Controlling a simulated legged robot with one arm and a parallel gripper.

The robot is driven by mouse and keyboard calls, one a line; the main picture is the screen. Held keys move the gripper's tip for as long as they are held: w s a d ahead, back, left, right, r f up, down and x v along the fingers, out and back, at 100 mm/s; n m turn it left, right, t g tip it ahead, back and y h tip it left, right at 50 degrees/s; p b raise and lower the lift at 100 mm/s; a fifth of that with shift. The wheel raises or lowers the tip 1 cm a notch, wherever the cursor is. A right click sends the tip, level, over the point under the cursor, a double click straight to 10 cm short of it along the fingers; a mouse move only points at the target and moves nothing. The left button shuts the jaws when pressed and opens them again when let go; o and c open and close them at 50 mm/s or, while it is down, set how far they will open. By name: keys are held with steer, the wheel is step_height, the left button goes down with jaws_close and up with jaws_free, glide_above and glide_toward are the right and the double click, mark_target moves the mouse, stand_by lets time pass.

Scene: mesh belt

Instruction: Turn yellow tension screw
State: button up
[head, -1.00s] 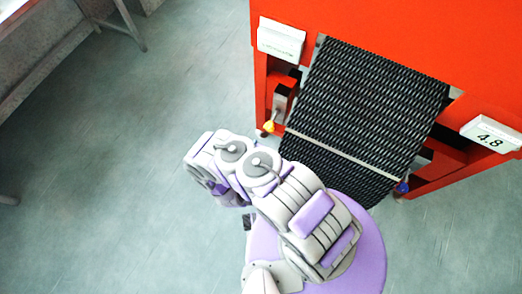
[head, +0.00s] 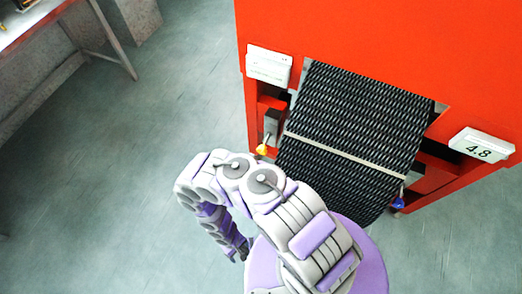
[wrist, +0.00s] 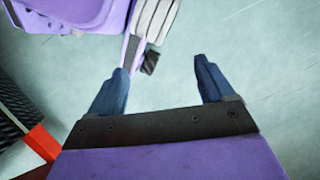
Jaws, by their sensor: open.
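The yellow tension screw (head: 262,150) is a small knob at the lower left of the belt opening in the head view, just beyond my arm's bent joint. It is not visible in the wrist view. My gripper (head: 242,252) points down at the end of my folded arm, nearer to me than the screw and apart from it. In the wrist view my gripper (wrist: 161,66) has two blue fingers spread wide with nothing between them. The black mesh belt (head: 355,110) slopes down out of the red machine (head: 340,30), with a pale bar (head: 345,155) across it.
A blue knob (head: 398,203) sits at the belt's lower right. A white sign reading 4.8 (head: 482,146) and another white label (head: 268,66) are on the machine. A table (head: 30,25) stands at the upper left. The floor (head: 130,140) on the left is clear.

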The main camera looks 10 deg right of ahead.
steer(key=d+r+n+h, duration=0.3)
steer(key=d+n, duration=0.3)
steer(key=n+t+h, duration=0.4)
steer(key=n+t, duration=1)
steer(key=n, duration=0.3)
glide_toward(260, 151)
steer(key=b+x, duration=0.4)
steer(key=x, duration=0.5)
steer(key=shift+w+d+f, duration=0.1)
steer(key=shift+d+f, duration=0.1)
steer(key=shift+x, duration=0.8)
steer(key=shift+r, duration=0.15)
steer(key=c, duration=1)
